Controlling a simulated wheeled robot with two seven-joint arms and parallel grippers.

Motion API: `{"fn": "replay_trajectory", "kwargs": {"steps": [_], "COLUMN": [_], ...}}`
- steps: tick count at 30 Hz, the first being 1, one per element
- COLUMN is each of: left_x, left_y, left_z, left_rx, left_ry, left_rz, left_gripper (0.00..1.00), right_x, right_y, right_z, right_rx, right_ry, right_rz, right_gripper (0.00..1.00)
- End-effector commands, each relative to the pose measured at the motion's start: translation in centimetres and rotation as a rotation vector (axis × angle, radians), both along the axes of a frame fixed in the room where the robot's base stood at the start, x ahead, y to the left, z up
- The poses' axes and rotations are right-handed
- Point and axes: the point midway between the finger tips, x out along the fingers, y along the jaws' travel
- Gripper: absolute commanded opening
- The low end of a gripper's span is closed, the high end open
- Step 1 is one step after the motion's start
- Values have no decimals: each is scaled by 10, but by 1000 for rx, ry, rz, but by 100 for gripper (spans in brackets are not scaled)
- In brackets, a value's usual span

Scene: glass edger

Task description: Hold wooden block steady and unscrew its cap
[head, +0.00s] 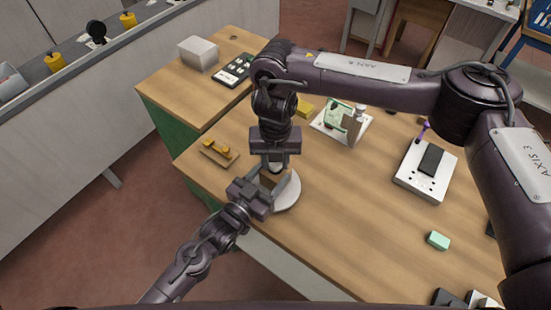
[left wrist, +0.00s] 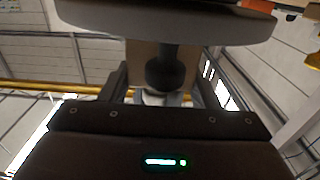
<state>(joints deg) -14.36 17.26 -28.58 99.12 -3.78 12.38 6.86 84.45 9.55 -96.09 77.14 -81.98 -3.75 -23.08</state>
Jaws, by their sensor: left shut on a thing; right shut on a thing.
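The wooden block (head: 269,182) stands on a round white disc (head: 290,194) near the table's front left edge. My left gripper (head: 260,189) reaches in from the lower left and is shut on the block's side. My right gripper (head: 275,162) points down from above and is shut on the small pale cap (head: 276,169) on the block's top, mostly hidden by its fingers.
A small wooden stand with yellow pieces (head: 219,152) lies left of the disc. Behind are a white plate with a green piece (head: 340,118) and a white box (head: 198,53). A white device (head: 427,168) and green block (head: 438,240) lie right. The front middle is clear.

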Motion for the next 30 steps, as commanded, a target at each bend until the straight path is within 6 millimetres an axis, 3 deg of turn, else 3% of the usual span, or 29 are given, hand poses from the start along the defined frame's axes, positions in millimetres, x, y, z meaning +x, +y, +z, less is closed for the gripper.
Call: {"fn": "replay_trajectory", "kwargs": {"steps": [30], "left_x": [-1], "left_y": [-1], "left_z": [0], "left_rx": [-1], "left_ry": [1], "left_rz": [-2], "left_gripper": [0], "right_x": [1], "right_y": [0], "right_z": [2], "right_rx": [-6], "right_ry": [-1], "right_rz": [2330], "right_gripper": [6]}}
